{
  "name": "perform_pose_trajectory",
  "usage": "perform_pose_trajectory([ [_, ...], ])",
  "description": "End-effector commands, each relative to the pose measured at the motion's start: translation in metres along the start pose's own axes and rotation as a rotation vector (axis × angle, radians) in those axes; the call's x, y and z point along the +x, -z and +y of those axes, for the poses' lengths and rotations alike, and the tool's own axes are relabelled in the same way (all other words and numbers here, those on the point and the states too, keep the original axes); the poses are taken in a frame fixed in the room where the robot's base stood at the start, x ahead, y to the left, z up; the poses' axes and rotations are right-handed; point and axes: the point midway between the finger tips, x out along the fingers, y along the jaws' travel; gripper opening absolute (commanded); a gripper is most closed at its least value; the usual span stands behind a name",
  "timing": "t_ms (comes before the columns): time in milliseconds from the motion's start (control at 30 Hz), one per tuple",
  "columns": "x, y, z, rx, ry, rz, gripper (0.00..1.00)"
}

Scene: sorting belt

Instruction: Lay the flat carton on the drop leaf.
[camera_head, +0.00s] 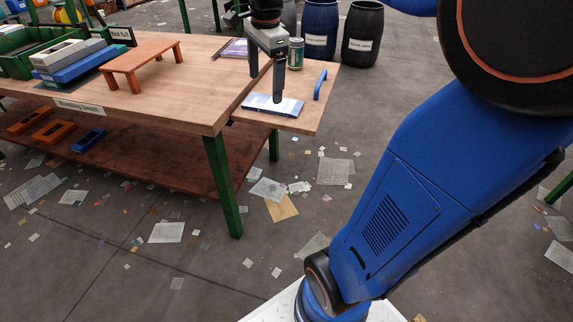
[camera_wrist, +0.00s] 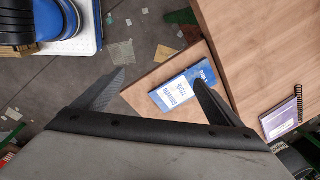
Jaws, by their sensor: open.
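The flat carton (camera_head: 287,107), white and blue, lies flat on the wooden drop leaf (camera_head: 306,118) at the bench's right end. In the wrist view the carton (camera_wrist: 176,95) lies on the leaf (camera_wrist: 142,96) close to the seam with the bench. My gripper (camera_head: 266,88) is open above the carton, fingers pointing down. In the wrist view one finger of my gripper (camera_wrist: 152,92) covers part of the carton and the other is off to its left. Nothing is between the fingers. I cannot tell whether a fingertip touches the carton.
A can (camera_head: 296,53) stands at the leaf's far end. A purple notebook (camera_head: 235,48), an orange stand (camera_head: 140,60) and a green crate (camera_head: 20,55) are on the bench (camera_head: 180,100). Blue drums (camera_head: 320,30) stand behind.

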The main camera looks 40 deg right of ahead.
Motion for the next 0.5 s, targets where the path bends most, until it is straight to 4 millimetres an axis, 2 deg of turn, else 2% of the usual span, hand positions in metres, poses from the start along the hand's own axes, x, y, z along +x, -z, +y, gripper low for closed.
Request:
perform_pose_trajectory([
  [33,0.000,-0.007,0.017,-0.094,0.018,0.001,0.90],
  [267,0.013,-0.033,0.085,-0.573,0.098,0.025,0.90],
  [500,0.040,-0.052,0.154,-1.070,0.174,0.084,0.90],
])
